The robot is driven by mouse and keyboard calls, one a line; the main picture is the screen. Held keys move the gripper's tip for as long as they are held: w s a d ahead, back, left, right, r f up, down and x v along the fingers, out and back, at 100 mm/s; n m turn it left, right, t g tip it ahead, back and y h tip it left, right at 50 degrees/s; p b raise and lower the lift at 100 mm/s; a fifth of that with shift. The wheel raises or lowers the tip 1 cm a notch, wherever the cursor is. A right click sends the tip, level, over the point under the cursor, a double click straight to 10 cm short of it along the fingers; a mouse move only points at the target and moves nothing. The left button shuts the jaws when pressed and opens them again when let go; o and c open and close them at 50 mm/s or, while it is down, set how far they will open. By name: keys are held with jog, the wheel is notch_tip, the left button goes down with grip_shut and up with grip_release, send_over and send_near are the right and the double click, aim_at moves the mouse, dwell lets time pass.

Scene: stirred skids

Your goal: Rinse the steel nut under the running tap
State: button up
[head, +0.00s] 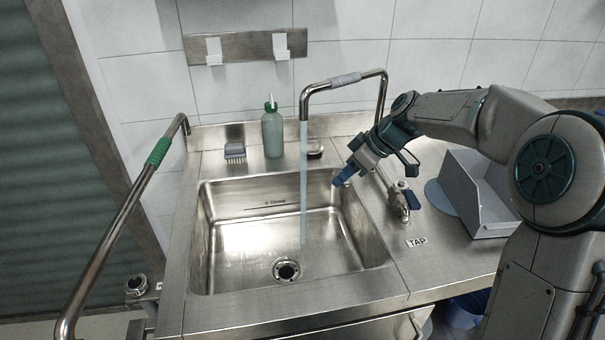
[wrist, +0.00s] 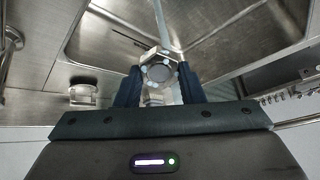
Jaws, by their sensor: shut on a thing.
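The steel nut (wrist: 158,66) is held between the blue fingers of my gripper (wrist: 159,78) in the wrist view. In the head view my gripper (head: 340,181) is over the right back part of the sink basin (head: 235,262), and the nut cannot be made out. The tap (head: 345,80) has a bent steel spout, and a stream of water (head: 303,190) falls from it into the basin. In the head view my fingertips are to the right of the stream, apart from it. The stream also shows beyond the nut in the wrist view (wrist: 161,22).
A green bottle (head: 272,134) and a brush (head: 235,152) stand behind the basin. A valve with a blue handle (head: 405,198) is on the right counter near the TAP label (head: 417,242). A grey open box (head: 480,215) stands farther right. A rail with a green band (head: 130,208) rises at left.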

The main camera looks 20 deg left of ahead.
jog(key=p+v, duration=0.1)
jog(key=v, duration=0.5)
jog(key=shift+d+f+p, duration=0.15)
jog(key=shift+f+p, duration=0.05)
jog(key=shift+p, duration=0.15)
jog(key=shift+s, duration=0.15)
